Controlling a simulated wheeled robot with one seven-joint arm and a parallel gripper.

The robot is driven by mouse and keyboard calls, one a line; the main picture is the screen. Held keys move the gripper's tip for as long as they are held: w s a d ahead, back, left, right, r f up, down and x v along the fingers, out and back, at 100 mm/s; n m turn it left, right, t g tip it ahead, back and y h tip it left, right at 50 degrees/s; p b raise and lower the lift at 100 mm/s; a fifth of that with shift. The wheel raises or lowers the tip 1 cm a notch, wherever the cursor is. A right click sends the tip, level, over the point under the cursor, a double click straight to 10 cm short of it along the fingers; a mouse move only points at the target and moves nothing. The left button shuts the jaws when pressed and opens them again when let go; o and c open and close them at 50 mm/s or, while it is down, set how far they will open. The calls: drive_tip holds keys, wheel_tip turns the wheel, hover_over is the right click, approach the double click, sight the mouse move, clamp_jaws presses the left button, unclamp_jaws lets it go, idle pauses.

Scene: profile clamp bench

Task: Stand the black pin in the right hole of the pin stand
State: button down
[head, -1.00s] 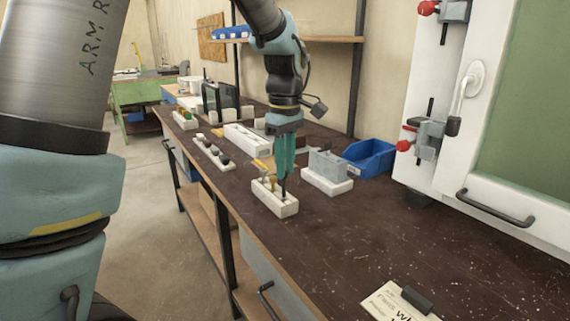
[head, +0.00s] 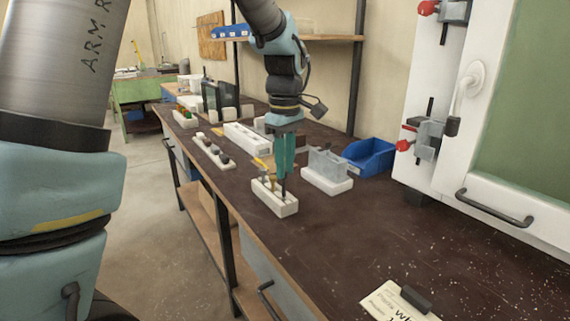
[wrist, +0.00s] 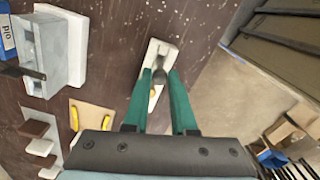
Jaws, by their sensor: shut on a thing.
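The pin stand (head: 289,210), a small white block, sits on the dark bench top; in the wrist view its white body (wrist: 155,48) shows just beyond my fingertips. My gripper (head: 285,175) points straight down above the stand, its green fingers shut on the black pin (head: 284,188). The pin looks upright, with its lower end at the stand's top near the right end. I cannot tell whether its tip is inside the hole. A brass-coloured pin (head: 271,184) stands in the stand left of it. In the wrist view my fingers (wrist: 161,76) hide most of the black pin.
A grey block on a white base (head: 326,182) stands close right of the stand, with a blue bin (head: 370,157) behind it. A white rack with dark knobs (head: 215,153) lies to the left.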

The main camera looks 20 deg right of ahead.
drive_tip(key=shift+f, duration=0.25)
drive_tip(key=shift+f+b, duration=0.7)
drive_tip(key=shift+f, duration=0.7)
drive_tip(key=c, duration=0.6)
unclamp_jaws()
drive_tip(key=shift+c, duration=0.2)
drive_tip(key=shift+r, duration=0.1)
drive_tip(key=shift+r+p, duration=3.6)
drive_tip(key=shift+r, duration=0.35)
